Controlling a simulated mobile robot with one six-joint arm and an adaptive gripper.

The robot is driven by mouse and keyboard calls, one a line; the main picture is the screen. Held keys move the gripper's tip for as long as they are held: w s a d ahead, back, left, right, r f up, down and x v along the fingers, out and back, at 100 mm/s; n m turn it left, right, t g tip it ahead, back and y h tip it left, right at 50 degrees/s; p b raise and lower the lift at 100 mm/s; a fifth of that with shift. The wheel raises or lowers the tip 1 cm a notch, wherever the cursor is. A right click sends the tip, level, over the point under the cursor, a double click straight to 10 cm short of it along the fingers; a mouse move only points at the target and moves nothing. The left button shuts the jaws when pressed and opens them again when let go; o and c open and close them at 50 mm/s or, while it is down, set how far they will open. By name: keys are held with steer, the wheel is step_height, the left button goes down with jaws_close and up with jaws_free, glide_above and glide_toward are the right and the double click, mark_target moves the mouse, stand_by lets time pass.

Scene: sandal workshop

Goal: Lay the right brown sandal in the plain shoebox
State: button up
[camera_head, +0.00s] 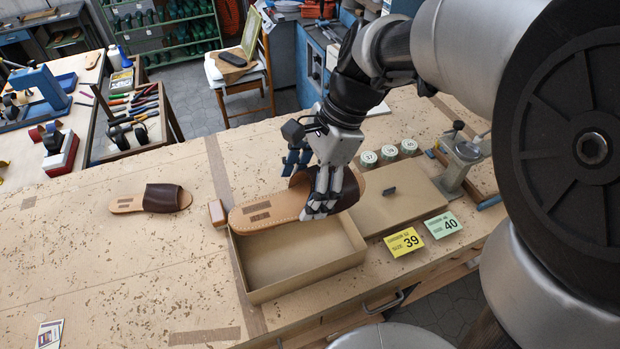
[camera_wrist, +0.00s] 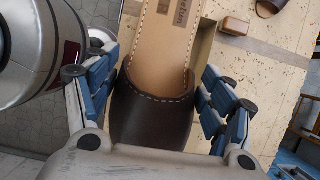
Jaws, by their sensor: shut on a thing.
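A brown sandal (camera_head: 270,212) with a tan sole and dark brown strap is in my gripper (camera_head: 322,196), above the far edge of the open plain shoebox (camera_head: 300,284). My gripper is shut on the strap; in the wrist view the fingers (camera_wrist: 158,98) lie on both sides of the dark strap (camera_wrist: 150,118). The sandal is roughly level, with its heel toward the left. The shoebox is empty where I can see in. Another brown sandal (camera_head: 150,199) lies on the bench to the left.
A small brown block (camera_head: 217,212) sits just left of the box's far corner. A closed cardboard lid or box (camera_head: 400,205), yellow card 39 (camera_head: 404,241) and green card 40 (camera_head: 443,224) lie to the right. The bench left of the box is mostly clear.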

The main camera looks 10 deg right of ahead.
step_height(320, 180, down, 19)
steer(key=b, duration=0.4)
steer(key=shift+a+b, duration=0.15)
steer(key=shift+b, duration=0.15)
steer(key=shift+f+b, duration=0.3)
steer(key=shift+f, duration=0.25)
steer(key=o, duration=1.3)
